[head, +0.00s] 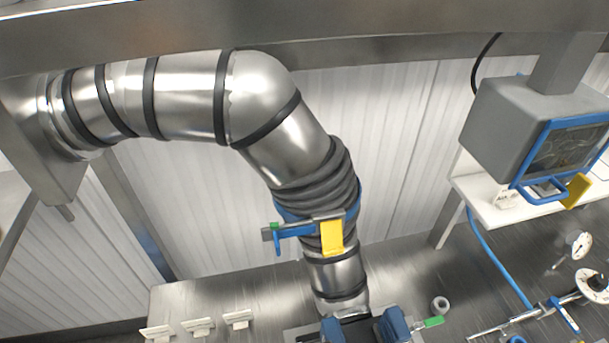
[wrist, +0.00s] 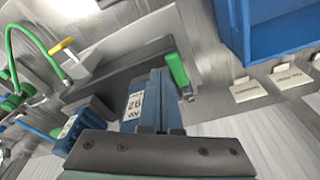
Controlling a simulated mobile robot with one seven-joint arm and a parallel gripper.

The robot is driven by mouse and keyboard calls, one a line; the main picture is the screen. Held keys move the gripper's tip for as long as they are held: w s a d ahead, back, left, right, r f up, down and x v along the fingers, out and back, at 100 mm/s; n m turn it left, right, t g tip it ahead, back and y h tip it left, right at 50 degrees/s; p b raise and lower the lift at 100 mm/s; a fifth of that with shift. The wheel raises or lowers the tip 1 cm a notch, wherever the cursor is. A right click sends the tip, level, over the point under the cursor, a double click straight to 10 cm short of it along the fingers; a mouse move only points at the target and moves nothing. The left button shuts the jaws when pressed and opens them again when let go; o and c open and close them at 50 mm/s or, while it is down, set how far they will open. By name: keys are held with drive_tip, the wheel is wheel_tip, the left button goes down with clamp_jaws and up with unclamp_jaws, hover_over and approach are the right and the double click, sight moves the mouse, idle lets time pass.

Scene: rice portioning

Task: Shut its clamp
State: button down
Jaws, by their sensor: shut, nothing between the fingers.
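A blue clamp band (head: 288,212) sits around the ribbed dark bellows (head: 335,178) of a large steel duct in the head view. A blue lever (head: 278,243) hangs from its left end, with a yellow tag (head: 332,237) in front. I cannot tell whether this clamp is closed. My gripper (wrist: 155,135) shows as a dark bar with screws at the bottom of the wrist view, shut and empty. Just beyond it are a blue part with a white label (wrist: 136,108) and a green handle (wrist: 177,68). The green handle also shows in the head view (head: 432,322).
A grey box with a blue-framed window (head: 570,150) hangs at the right over a white shelf. A blue hose (head: 495,260) and gauges (head: 581,245) are at the lower right. Several white label stands (head: 198,327) line the lower left. A green hose (wrist: 38,45) shows in the wrist view.

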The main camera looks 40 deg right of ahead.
drive_tip(key=shift+w+a, duration=0.25)
drive_tip(key=shift+a, duration=0.15)
drive_tip(key=shift+w+a+p, duration=0.3)
drive_tip(key=shift+w+a, duration=0.35)
drive_tip(key=shift+a, duration=0.25)
drive_tip(key=shift+w+a, duration=0.65)
drive_tip(key=shift+w, duration=0.3)
wheel_tip(320, 180, up, 7)
drive_tip(key=p, duration=0.6)
drive_tip(key=shift+w+a, duration=0.45)
